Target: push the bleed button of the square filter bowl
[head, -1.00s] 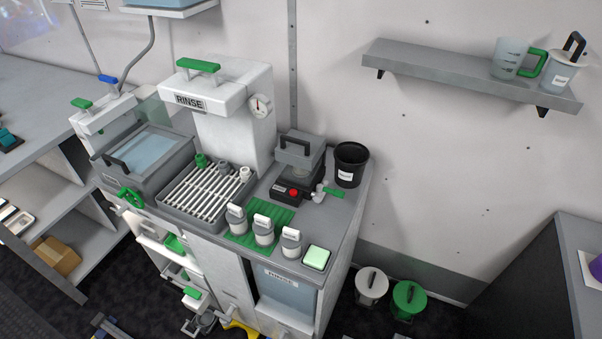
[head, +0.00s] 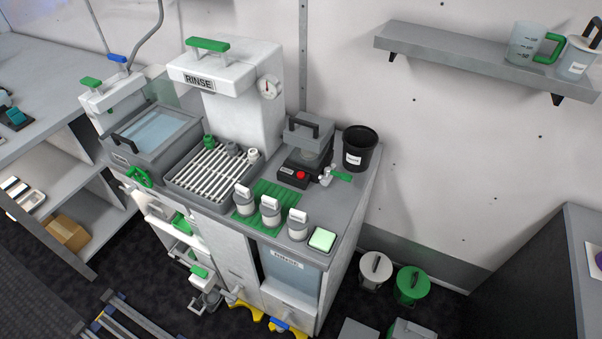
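I cannot pick out with certainty a square filter bowl or its bleed button. A squarish grey unit with a black handle (head: 308,138) stands at the back right of the counter. A round red button (head: 301,175) sits on the dark base in front of it. Below the counter, a small grey fitting (head: 205,301) hangs under a green handle (head: 198,271), too small to make out. My gripper is not in view.
The counter carries a slatted rack (head: 212,175), several white-topped bottles on a green mat (head: 262,226), a pale green pad (head: 322,239) and a black bin (head: 359,148). A white canister (head: 375,272) and a green one (head: 411,286) stand on the floor.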

